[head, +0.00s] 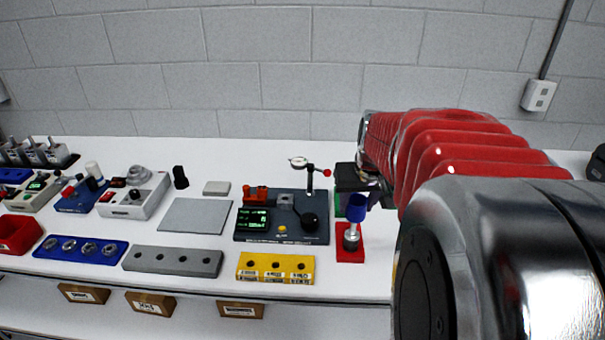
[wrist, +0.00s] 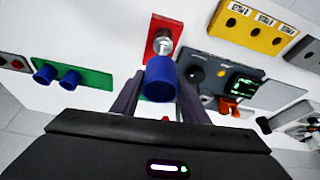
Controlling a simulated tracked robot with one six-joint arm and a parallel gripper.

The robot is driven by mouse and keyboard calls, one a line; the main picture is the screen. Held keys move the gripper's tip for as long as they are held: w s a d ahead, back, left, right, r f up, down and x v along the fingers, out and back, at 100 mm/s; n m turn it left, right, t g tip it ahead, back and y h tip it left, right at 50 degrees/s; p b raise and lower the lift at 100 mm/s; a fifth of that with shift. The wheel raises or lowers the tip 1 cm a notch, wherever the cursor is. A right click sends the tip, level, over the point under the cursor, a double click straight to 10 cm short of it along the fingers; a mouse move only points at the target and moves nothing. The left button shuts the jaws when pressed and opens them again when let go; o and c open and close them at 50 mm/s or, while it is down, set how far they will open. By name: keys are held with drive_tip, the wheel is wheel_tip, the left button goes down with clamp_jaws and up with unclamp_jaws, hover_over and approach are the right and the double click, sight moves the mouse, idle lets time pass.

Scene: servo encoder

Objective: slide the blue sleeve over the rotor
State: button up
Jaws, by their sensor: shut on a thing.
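The blue sleeve (head: 356,208) is held in my gripper (wrist: 160,84), one finger on each side of it in the wrist view (wrist: 161,82). In the head view the sleeve tilts slightly. The rotor (head: 351,240) is a silver, upright part on a red base (head: 350,256); a pale thin shaft shows between it and the sleeve. In the wrist view the silver rotor (wrist: 162,46) shows just beyond the sleeve. I cannot tell whether the sleeve's lower end is around the shaft or only above it. My fingertips are mostly hidden in the head view.
A dark instrument board (head: 282,216) with a dial gauge (head: 298,162) stands left of the red base. A yellow block (head: 275,268) lies at the front. A green holder (wrist: 82,84) with two blue pieces shows in the wrist view. White table is bare in front of the red base.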

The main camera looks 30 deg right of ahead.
sight(353, 228)
drive_tip(key=shift+f, duration=3.8)
idle(0.7)
drive_tip(key=o, duration=1.4)
drive_tip(key=shift+w, duration=0.1)
wheel_tip(353, 228, up, 14)
drive_tip(key=shift+r, duration=0.2)
idle(1.9)
